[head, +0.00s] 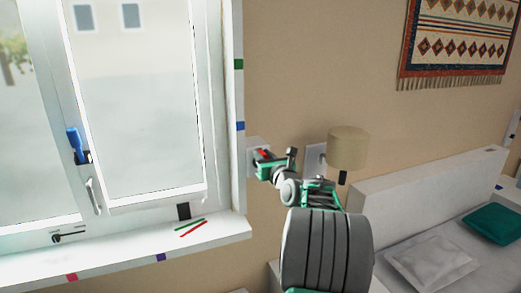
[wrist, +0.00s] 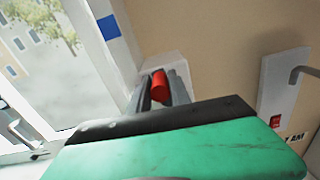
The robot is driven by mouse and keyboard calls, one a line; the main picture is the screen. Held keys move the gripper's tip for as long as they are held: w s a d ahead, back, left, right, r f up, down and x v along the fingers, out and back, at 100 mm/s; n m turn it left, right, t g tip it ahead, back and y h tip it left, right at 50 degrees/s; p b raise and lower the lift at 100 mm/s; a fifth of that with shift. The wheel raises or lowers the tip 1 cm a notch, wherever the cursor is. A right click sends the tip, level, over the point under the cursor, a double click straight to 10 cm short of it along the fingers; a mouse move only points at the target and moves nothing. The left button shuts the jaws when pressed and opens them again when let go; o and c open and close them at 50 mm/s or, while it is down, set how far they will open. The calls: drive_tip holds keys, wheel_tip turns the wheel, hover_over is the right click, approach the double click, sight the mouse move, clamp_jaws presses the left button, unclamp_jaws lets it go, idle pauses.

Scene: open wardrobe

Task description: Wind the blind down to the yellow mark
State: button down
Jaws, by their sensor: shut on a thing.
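My gripper (head: 264,156) is at the wall just right of the window frame. In the wrist view its fingers (wrist: 160,90) are closed around a red cylindrical knob (wrist: 159,84). The knob sits in front of a white box (wrist: 172,68) on the wall. The red knob also shows at the fingertips in the head view (head: 263,153). The fingers hide part of the knob, and how it joins the box cannot be seen. The window frame bears a green mark (head: 239,64) and a blue mark (head: 240,126). I see no blind and no yellow mark.
A white wall plate (head: 315,159) is right of my gripper, with a lamp shade (head: 348,147) beside it. The window (head: 140,100) is left; its sill (head: 120,258) holds thin green and red sticks (head: 192,228). A bed headboard (head: 430,185) stands at lower right.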

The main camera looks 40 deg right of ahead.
sight(267, 158)
drive_tip(key=shift+s+d+f+m+p, duration=0.1)
drive_tip(key=shift+d+f+m+p, duration=0.15)
drive_tip(key=shift+m+p, duration=0.45)
drive_tip(key=shift+f, duration=0.1)
drive_tip(key=c, duration=1.3)
unclamp_jaws()
drive_tip(key=shift+a, duration=0.1)
drive_tip(key=shift+c, duration=0.2)
drive_tip(key=shift+o, duration=0.7)
drive_tip(key=shift+r, duration=0.25)
drive_tip(key=b+v, duration=0.2)
drive_tip(key=v, duration=0.5)
drive_tip(key=shift+s+b, duration=0.35)
drive_tip(key=shift+s, duration=0.05)
